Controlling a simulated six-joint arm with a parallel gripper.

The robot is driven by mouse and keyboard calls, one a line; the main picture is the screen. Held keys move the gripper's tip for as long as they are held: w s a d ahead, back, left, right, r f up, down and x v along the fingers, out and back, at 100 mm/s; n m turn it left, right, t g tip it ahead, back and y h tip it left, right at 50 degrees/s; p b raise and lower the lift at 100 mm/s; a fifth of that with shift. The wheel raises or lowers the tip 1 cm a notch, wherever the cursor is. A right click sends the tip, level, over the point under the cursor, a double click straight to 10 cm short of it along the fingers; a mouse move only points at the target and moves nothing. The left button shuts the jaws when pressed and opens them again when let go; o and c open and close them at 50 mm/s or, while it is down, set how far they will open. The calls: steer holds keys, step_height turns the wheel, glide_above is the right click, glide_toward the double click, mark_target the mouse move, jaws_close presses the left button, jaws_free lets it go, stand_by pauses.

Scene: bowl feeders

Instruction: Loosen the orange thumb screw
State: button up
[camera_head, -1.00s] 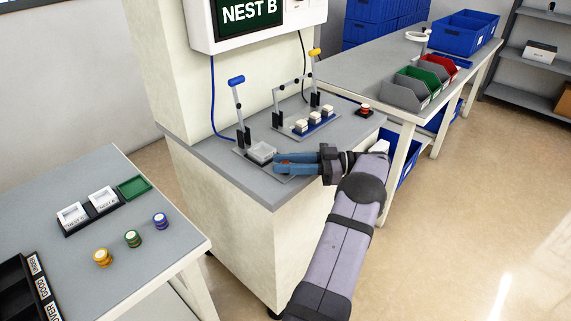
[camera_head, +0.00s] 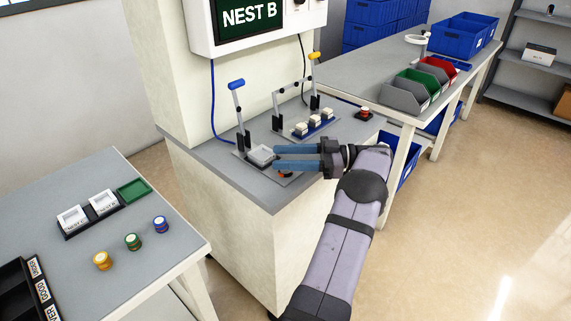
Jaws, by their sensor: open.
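The orange thumb screw (camera_head: 284,173) is on the grey plate of the near fixture on the bench. Only a small part of it shows, just below my gripper's fingers. My gripper (camera_head: 276,157) points left with two blue fingers spread apart and nothing seen between them. It appears to be a little above the screw, apart from it.
A blue-handled lever clamp (camera_head: 239,108) stands behind the nest. A yellow-handled clamp (camera_head: 315,75) and a blue rack of white parts (camera_head: 314,125) are farther back. A red button (camera_head: 364,113) is at right. A side table (camera_head: 180,262) holds colored stacks and trays.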

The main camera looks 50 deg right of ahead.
step_height(320, 180, up, 7)
steer(key=shift+p, duration=0.3)
steer(key=s+d+r+m+t+h+p, duration=0.25)
steer(key=s+d+m+p, duration=0.25)
steer(key=s+p, duration=0.35)
steer(key=f+h, duration=0.1)
steer(key=f, duration=0.3)
steer(key=a+f+m+t+h+p, duration=0.1)
steer(key=f, duration=0.3)
steer(key=a+f+h, duration=0.1)
steer(key=f, duration=0.3)
steer(key=shift+s+a+m+t+p, duration=0.1)
steer(key=shift+s+m+t+p, duration=0.1)
steer(key=shift+m+t+p, duration=0.1)
steer(key=shift+w+d+f+n+h, duration=0.15)
steer(key=shift+f+n, duration=0.1)
steer(key=shift+n, duration=0.3)
steer(key=shift+s+d+f+n+h, duration=0.1)
steer(key=shift+f+n, duration=0.1)
steer(key=shift+n, duration=0.35)
